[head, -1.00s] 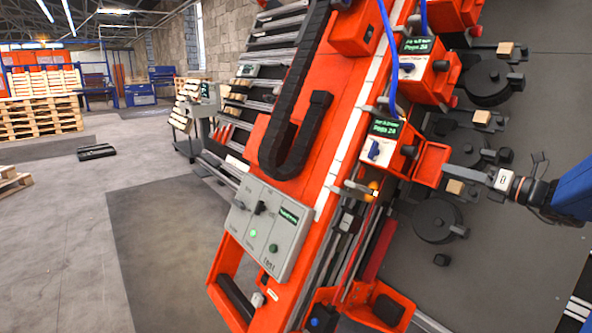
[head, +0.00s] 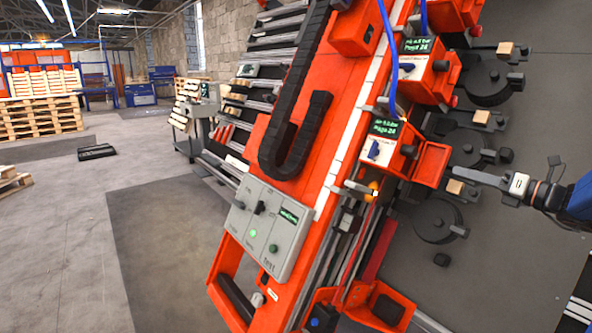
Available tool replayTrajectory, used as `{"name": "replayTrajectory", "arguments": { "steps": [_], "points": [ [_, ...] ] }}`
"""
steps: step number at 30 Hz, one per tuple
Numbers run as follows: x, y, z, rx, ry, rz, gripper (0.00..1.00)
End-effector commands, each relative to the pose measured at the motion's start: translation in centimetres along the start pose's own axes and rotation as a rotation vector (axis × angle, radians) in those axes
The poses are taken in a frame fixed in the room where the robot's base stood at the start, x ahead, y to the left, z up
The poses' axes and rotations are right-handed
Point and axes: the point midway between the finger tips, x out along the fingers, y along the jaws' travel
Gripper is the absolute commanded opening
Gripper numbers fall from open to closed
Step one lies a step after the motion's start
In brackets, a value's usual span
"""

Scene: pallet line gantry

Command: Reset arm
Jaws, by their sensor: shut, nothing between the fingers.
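My gripper (head: 454,172) reaches in from the right edge on my blue arm. Its narrow grey fingers are shut and point left toward the orange gantry (head: 345,135). The fingertips are close to the open orange tray (head: 432,164) below the green-screened box (head: 385,140); whether they touch it I cannot tell. A small wooden block (head: 455,187) on the dark panel shows just below the fingers.
A grey control box (head: 266,232) with knobs and a lit green button sits on the gantry's lower end. Black round parts (head: 434,220) and several wooden blocks line the dark panel. Stacked pallets (head: 40,116) stand far left. The grey floor between is mostly clear.

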Motion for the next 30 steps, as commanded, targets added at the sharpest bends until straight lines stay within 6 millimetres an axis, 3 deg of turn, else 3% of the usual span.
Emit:
{"name": "replayTrajectory", "arguments": {
  "steps": [5,8,11,17,24,30],
  "points": [
    [0.1,0.2,-0.2,-0.007,0.007,0.001,0.0],
    [0.8,1.5,-1.5,-0.057,0.052,0.01,0.0],
    [1.9,4.4,-4.5,-0.176,0.156,0.036,0.0],
    [2.7,11.6,-13.4,-0.572,0.446,0.153,0.0],
    [-0.6,17.4,-23.0,-1.1,0.747,0.378,0.0],
    [-5.3,19.8,-28.8,-1.559,0.946,0.629,0.0]
  ]
}}
